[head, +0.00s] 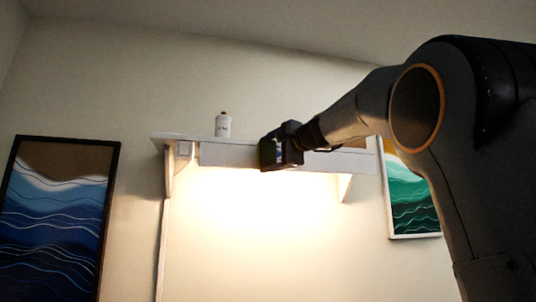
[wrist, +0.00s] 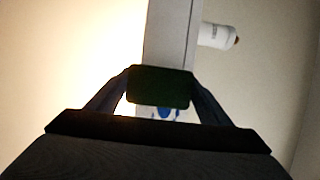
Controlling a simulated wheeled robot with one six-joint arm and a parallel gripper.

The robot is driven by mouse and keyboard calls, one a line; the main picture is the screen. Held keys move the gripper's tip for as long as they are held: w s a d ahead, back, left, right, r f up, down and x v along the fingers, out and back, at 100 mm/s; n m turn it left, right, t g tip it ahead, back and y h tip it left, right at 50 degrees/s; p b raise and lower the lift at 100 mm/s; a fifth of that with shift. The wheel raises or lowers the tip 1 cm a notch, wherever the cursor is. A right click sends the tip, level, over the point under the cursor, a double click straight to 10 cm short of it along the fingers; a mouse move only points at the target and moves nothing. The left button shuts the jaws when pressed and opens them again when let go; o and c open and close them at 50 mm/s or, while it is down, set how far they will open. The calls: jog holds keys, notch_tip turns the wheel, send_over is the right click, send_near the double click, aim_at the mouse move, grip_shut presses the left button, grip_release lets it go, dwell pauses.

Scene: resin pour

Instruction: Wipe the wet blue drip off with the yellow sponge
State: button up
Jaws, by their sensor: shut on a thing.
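My gripper (head: 283,147) is at the front of a white wall shelf (head: 225,154). In the wrist view its two fingers (wrist: 160,88) are shut on a block, the sponge (wrist: 160,80). The face I see is dark green; no yellow shows clearly. The sponge is in front of the shelf's white front board (wrist: 168,30); I cannot tell whether it touches. A wet-looking blue drip (wrist: 163,113) shows on the white surface just below the sponge in the wrist view. Part of it is hidden by the sponge and gripper. The drip is not visible in the head view.
A white bottle (head: 223,126) with a brown top stands on the shelf, left of my gripper. Bright light shines on the wall under the shelf, between its brackets (head: 168,172). A blue wave picture (head: 55,225) hangs at left, a green one (head: 415,205) at right.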

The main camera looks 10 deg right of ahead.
jog(key=shift+w+p, duration=0.3)
jog(key=shift+w, duration=0.65)
dwell(0.3)
jog(key=shift+s+d+b, duration=0.1)
jog(key=shift+d+b, duration=0.35)
jog(key=shift+d, duration=1.4)
jog(key=d, duration=0.3)
jog(key=shift+d, duration=0.25)
jog(key=shift+a, duration=0.1)
